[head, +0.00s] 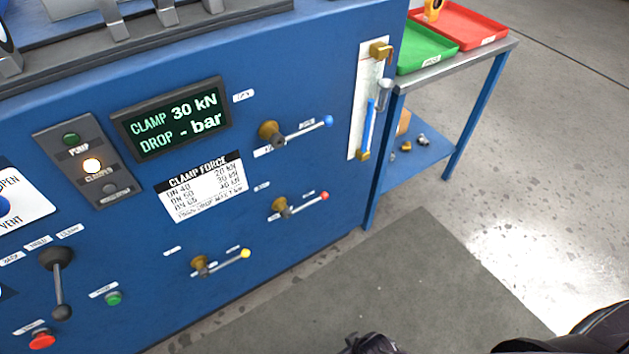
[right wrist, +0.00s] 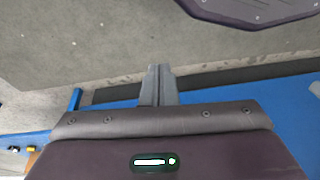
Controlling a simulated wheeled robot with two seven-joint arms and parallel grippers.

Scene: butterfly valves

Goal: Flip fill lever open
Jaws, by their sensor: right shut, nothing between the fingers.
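Three small levers on brass valves stick out of the blue panel in the head view: a blue-tipped lever (head: 310,127) at the top, a red-tipped lever (head: 308,203) below it and a yellow-tipped lever (head: 228,261) lowest. Each arm points right and slightly up. Their small labels are too blurred to tell which is the fill lever. My right gripper (right wrist: 158,84) shows in the right wrist view with its grey fingers together and empty, apart from any lever. My left gripper is not in view.
The display (head: 172,117) reads clamp 30 kN, drop - bar. A sight tube (head: 370,110) is at the panel's right edge. A black-knobbed lever (head: 58,283) is at left. A side table (head: 470,62) holds green and red trays. The floor mat (head: 400,275) before the panel is clear.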

